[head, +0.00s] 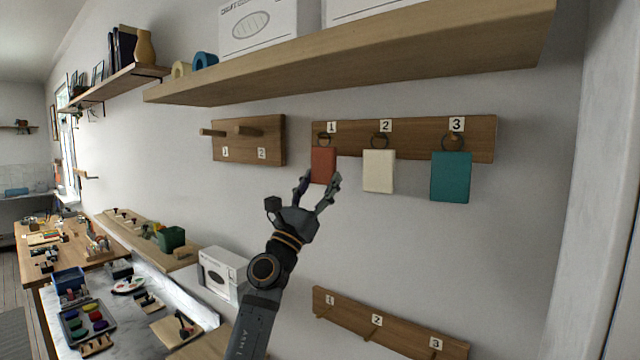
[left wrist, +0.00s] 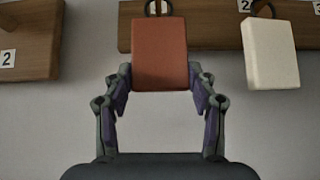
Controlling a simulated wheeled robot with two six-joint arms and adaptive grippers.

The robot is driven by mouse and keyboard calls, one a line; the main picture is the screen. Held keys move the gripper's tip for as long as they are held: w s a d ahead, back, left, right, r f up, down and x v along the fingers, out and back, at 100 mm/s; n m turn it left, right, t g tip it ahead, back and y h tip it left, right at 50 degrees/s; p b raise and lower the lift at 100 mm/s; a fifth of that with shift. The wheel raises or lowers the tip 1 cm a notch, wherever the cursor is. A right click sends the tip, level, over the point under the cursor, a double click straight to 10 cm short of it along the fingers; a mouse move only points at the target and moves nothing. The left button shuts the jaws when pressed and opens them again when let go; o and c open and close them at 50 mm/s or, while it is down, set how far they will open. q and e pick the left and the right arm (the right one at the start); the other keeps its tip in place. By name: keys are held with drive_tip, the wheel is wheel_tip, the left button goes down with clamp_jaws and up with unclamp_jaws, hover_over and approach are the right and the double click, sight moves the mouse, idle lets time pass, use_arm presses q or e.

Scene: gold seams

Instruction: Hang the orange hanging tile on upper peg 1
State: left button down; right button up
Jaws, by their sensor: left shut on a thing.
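The orange tile (head: 322,166) is at the left end of the upper peg board (head: 408,139), under label 1 (head: 331,127). Its dark ring shows at upper peg 1; I cannot tell for sure whether it is around the peg. My left gripper (head: 320,189) comes from below and is shut on the tile's lower part. In the left wrist view the tile (left wrist: 160,55) stands upright between the fingers (left wrist: 159,92), with its ring at the top edge of the picture. My right gripper is not in view.
A cream tile (head: 378,171) and a teal tile (head: 451,177) hang under labels 2 and 3. A smaller board (head: 270,140) with two pegs is to the left. A lower numbered board (head: 390,328) is below. A thick shelf (head: 350,68) overhangs the pegs.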

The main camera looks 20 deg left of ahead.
use_arm(q)
drive_tip(key=shift+c, duration=1.7)
unclamp_jaws()
drive_tip(key=shift+s+a+f, duration=0.15)
drive_tip(key=shift+s+f, duration=0.1)
drive_tip(key=shift+f, duration=0.15)
drive_tip(key=v, duration=1.1)
drive_tip(key=shift+s, duration=0.1)
